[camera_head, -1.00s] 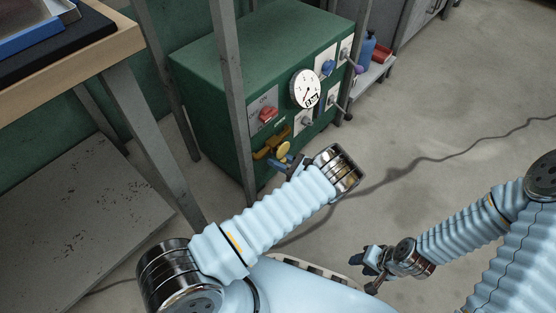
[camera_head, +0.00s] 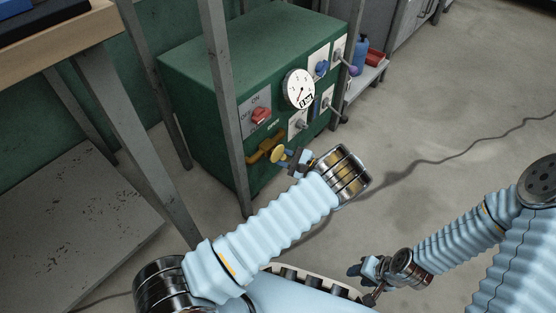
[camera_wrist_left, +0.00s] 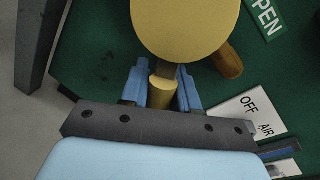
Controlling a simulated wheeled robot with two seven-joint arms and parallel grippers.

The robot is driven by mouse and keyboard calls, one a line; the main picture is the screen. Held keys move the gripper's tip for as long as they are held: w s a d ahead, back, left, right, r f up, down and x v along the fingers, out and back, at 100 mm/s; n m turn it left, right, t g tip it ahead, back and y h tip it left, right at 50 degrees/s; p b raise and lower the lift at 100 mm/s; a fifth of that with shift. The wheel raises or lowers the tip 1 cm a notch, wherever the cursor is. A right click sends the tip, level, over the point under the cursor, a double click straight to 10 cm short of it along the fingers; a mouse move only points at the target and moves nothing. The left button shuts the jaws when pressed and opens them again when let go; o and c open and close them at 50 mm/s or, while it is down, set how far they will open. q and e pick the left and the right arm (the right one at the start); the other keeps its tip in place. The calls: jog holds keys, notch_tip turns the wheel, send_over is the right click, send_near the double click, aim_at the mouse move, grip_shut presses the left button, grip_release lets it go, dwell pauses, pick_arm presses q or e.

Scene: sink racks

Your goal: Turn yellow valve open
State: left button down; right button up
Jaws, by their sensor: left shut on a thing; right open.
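The yellow valve (camera_head: 277,155) is low on the front of the green cabinet (camera_head: 200,100). In the left wrist view its round yellow disc (camera_wrist_left: 185,25) fills the top middle, and a short yellow cylinder (camera_wrist_left: 162,92) sticks out below it. My left gripper (camera_head: 294,160) is at the valve's right side in the head view. In the left wrist view its blue fingers (camera_wrist_left: 163,88) are shut on the yellow cylinder, one on each side. My right gripper (camera_head: 360,269) is open, at the lower right, away from the cabinet.
The cabinet front also has a red switch (camera_head: 261,115), a round white gauge (camera_head: 298,88) and a blue knob (camera_head: 322,67). A grey rack post (camera_head: 228,110) stands left of the valve. In the left wrist view an OPEN label (camera_wrist_left: 266,15) is at the upper right. The floor right is clear except for a cable.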

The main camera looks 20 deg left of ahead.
pick_arm(q)
jog(key=shift+w+d, duration=0.1)
dwell(0.4)
jog(key=c, duration=0.9)
grip_release()
jog(key=v, duration=1.4)
jog(key=shift+c, duration=0.3)
